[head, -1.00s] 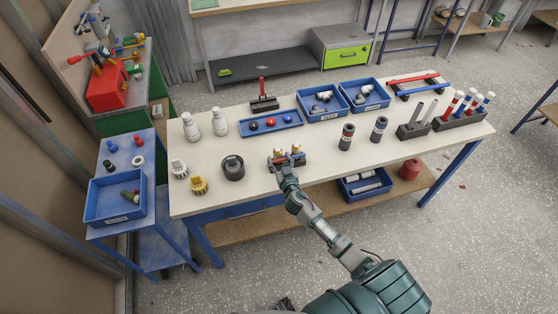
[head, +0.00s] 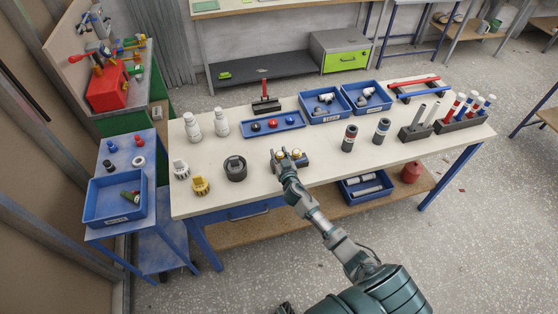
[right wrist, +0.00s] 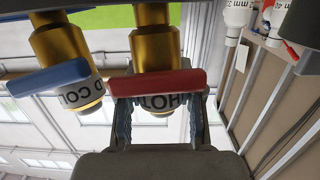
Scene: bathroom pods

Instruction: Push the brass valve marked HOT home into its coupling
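The brass valve marked HOT (right wrist: 155,45) shows in the right wrist view, with a red lever (right wrist: 158,84) and a white lettered collar below it. My right gripper (right wrist: 160,122) has one finger on each side of this valve. The lever hides the fingertips, so I cannot tell whether they touch it. A second brass valve (right wrist: 62,48), with a blue lever and a partly visible COLD label, stands to the left. In the head view my right gripper (head: 287,168) is at the small valve block near the table's front edge. The valve's coupling end is out of sight. My left gripper is not in view.
A black round part (head: 235,169) and a yellow fitting (head: 200,186) stand left of the block. Two dark cylinders (head: 349,138) stand to its right. A blue tray with coloured balls (head: 273,124) lies behind.

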